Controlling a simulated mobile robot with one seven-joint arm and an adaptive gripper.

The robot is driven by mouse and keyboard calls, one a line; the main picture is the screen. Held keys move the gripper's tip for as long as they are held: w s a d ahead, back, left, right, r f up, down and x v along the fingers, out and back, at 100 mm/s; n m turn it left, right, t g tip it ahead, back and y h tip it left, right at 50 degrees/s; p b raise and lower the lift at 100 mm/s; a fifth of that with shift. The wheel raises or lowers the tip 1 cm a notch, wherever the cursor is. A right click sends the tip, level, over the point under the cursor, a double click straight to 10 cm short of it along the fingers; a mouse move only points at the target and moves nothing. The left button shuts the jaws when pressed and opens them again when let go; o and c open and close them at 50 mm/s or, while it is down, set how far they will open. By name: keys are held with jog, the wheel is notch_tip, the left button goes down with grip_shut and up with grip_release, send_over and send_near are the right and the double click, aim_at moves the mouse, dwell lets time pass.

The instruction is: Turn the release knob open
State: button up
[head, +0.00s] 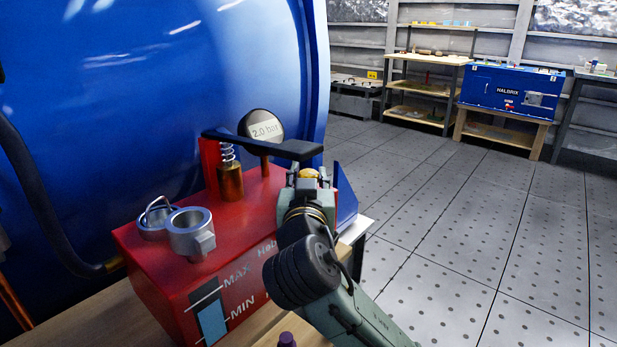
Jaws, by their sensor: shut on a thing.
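A red pump unit (190,275) stands on a wooden surface, with a MAX and MIN level window on its front. A small brass-yellow rounded knob (309,173), seemingly the release knob, shows at the unit's right end, just below the tip of the black lever (290,147). My gripper (307,181) reaches it from the front and is shut on it. The fingers hide most of the knob, so I cannot tell how far it is turned. A round gauge (264,127) behind reads 2.0 bar.
The black lever passes close above my gripper. A large blue tank (150,90) rises behind. A purple-topped object (287,340) is at the bottom. Floor at right (470,230) is clear.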

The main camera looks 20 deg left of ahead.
jog(key=c, duration=0.3)
